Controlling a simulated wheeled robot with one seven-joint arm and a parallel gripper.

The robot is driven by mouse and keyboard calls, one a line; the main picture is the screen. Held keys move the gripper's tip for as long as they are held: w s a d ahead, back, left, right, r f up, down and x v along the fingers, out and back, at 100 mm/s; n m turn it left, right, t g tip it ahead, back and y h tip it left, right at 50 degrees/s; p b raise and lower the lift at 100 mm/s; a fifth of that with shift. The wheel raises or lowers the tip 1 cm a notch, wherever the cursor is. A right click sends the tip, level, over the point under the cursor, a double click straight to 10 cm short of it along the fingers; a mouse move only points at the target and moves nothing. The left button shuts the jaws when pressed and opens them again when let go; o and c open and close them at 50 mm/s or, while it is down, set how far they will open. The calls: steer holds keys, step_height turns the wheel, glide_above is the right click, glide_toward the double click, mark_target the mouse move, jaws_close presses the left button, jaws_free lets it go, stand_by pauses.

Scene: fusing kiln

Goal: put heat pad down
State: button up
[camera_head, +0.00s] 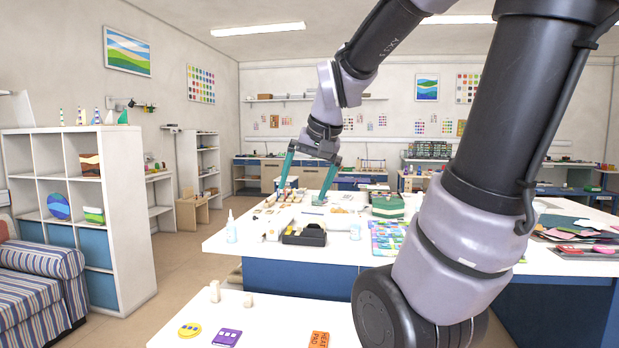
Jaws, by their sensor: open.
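An orange heat pad (319,340) with dark lettering lies flat on the near white table (270,312), at the bottom edge of the picture and partly cut off. My gripper (302,194) has teal fingers spread wide apart and points down. It is far from the heat pad, over the far part of the large white worktable (338,248). I see nothing between its fingers. Small items on the worktable lie below and behind the fingertips, and I cannot tell whether the fingers touch any.
A yellow smiley piece (189,330) and a purple piece (227,338) lie left of the heat pad. A black caddy (304,236), a bottle (231,227) and a colourful sheet (388,238) are on the worktable. A white shelf unit (122,215) stands left. Floor is open between.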

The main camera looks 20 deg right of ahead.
steer(key=s+a+r+t, duration=0.1)
steer(key=s+a+r, duration=0.1)
steer(key=s, duration=0.6)
steer(key=shift+a+r+n+t+y, duration=0.15)
steer(key=shift+r+n+t+y, duration=0.15)
steer(key=shift+r+y, duration=0.1)
stand_by(0.6)
